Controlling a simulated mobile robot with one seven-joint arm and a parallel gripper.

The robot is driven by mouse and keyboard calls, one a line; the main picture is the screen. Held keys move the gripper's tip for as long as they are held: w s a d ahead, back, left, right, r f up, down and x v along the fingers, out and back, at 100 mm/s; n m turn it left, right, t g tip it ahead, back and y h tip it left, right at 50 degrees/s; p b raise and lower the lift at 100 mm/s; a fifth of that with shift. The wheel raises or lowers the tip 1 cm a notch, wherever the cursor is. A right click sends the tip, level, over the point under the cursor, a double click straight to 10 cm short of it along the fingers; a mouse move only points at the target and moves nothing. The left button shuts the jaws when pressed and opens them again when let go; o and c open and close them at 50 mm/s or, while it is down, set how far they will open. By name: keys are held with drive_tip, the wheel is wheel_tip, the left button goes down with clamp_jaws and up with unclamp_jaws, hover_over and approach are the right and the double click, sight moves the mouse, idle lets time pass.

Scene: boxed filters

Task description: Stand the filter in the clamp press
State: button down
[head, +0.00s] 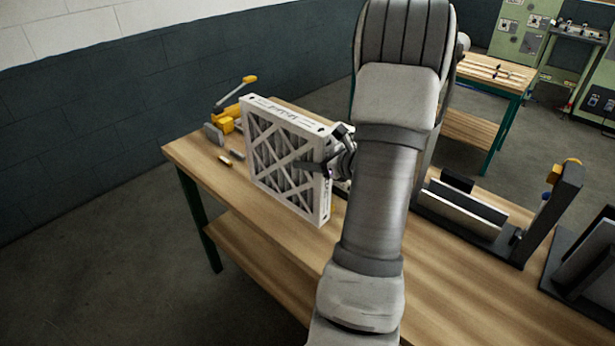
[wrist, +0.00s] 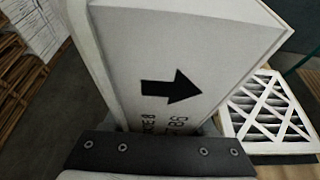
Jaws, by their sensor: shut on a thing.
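A white-framed filter (head: 285,160) with a pleated, lattice-covered face is upright over the left part of the workbench. My gripper (head: 328,166) is shut on its right side edge; one dark finger lies across the face. I cannot tell whether its lower edge touches the bench. In the wrist view the filter's white side (wrist: 190,50) fills the middle, with a black arrow pointing right. A fixture with dark and pale upright plates (head: 465,208) and a tall dark post (head: 552,212), which looks like the clamp press, stands right of my arm. My arm hides part of the bench between them.
The wooden workbench (head: 440,300) is bare at front right. A yellow-handled tool (head: 228,118) and small pieces lie behind the filter at left. Another dark fixture (head: 585,260) stands at far right. The wrist view shows a second filter (wrist: 268,108) at right.

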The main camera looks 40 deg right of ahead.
sight(308, 178)
drive_tip(key=shift+s+a+f, duration=0.1)
drive_tip(key=shift+a+f, duration=0.05)
drive_tip(key=shift+f, duration=0.65)
drive_tip(key=shift+s+a+f, duration=0.1)
drive_tip(key=shift+a+f, duration=0.05)
drive_tip(key=shift+f, duration=0.6)
drive_tip(key=shift+s+a+f, duration=0.1)
drive_tip(key=shift+a+f, duration=0.05)
drive_tip(key=shift+f, duration=0.65)
drive_tip(key=shift+f, duration=0.15)
drive_tip(key=shift+c, duration=1.1)
unclamp_jaws()
